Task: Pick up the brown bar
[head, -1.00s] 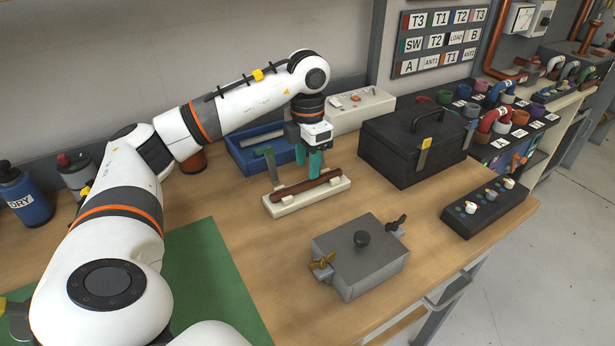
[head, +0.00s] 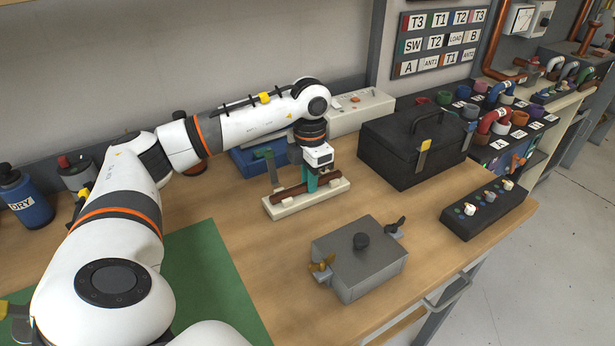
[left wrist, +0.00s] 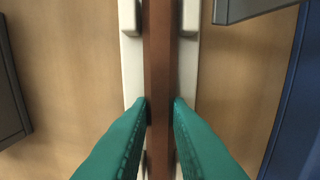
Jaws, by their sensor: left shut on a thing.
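The brown bar (head: 290,193) lies along a cream holder (head: 327,197) on the wooden bench in the head view. My left gripper (head: 311,184) reaches down from above, with its teal fingers on either side of the bar toward its right part. In the left wrist view the bar (left wrist: 158,60) runs up the middle, and the teal fingertips of my left gripper (left wrist: 160,103) are closed against its sides. The bar still lies between the holder's pale posts. The fingers hide part of the bar. My right gripper is not in view.
A grey box with a black knob (head: 360,265) stands in front of the holder. A black case (head: 415,150) is at its right and a blue tray (head: 255,160) behind it. Bare bench lies around the holder.

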